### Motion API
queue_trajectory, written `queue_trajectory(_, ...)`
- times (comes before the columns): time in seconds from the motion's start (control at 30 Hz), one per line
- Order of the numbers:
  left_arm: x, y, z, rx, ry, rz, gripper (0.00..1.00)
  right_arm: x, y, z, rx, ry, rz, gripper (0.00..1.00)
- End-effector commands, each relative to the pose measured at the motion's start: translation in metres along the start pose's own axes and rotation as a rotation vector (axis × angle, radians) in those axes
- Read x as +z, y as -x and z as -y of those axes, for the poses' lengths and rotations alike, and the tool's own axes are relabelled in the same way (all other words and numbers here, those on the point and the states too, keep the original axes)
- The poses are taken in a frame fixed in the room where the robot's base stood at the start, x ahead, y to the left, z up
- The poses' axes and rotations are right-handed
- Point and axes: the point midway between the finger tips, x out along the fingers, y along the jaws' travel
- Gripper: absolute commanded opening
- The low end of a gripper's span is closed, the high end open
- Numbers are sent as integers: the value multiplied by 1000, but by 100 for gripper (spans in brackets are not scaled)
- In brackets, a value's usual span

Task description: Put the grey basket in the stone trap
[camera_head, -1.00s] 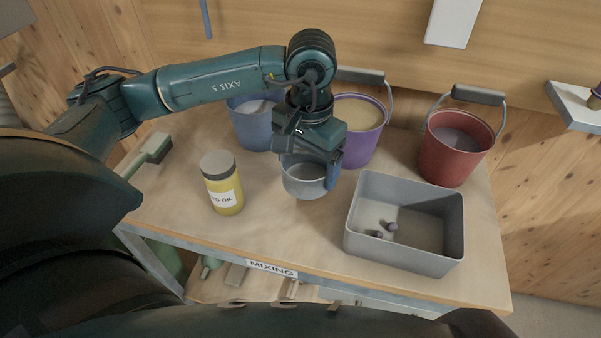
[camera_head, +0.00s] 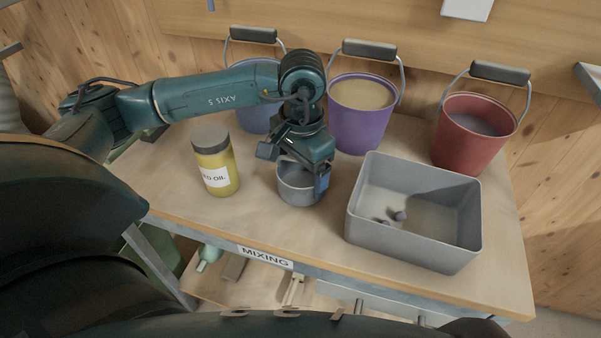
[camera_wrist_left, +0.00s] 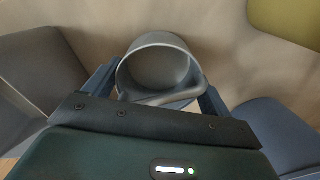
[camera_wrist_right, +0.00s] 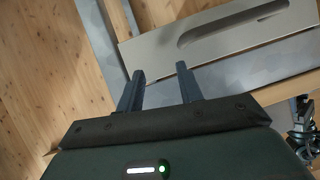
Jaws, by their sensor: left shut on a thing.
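A small round grey pot (camera_head: 297,186), perhaps the grey basket, is upright on or just above the table between the yellow jar and a large tub. In the left wrist view the pot (camera_wrist_left: 160,72) sits between the fingers and looks empty inside. The grey rectangular tub (camera_head: 410,240) stands right of it, with a few small dark lumps (camera_head: 392,217) inside. Nothing is labelled as a stone trap. My right gripper (camera_wrist_right: 160,85) is open and empty, showing only in the right wrist view, near a grey drawer front.
A yellow oil jar (camera_head: 215,165) stands left of the pot. Blue (camera_head: 254,115), purple (camera_head: 357,125) and red (camera_head: 466,140) buckets with raised handles line the back. The wooden table (camera_head: 300,235) is clear in front of the pot.

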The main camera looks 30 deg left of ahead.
Motion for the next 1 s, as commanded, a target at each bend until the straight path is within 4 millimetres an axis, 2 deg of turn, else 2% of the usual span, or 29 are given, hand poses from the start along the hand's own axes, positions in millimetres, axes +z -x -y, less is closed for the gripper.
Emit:
queue_trajectory(0.27,0,-4,0,0,0,-1,55,6,-2,0,-2,-4,1,36)
queue_trajectory(0.3,0,-2,0,0,0,-1,86,4,-1,0,-3,-5,1,36)
queue_trajectory(0.47,0,-2,0,0,0,0,99,3,0,1,-4,-3,2,36)
queue_trajectory(0.8,0,5,0,0,0,0,100,-3,3,2,-4,4,3,36)
queue_trajectory(0.87,-1,13,0,0,0,-2,100,-6,5,2,-3,9,4,36)
queue_trajectory(1.0,-1,44,0,0,0,-4,100,-14,11,3,4,35,14,36)
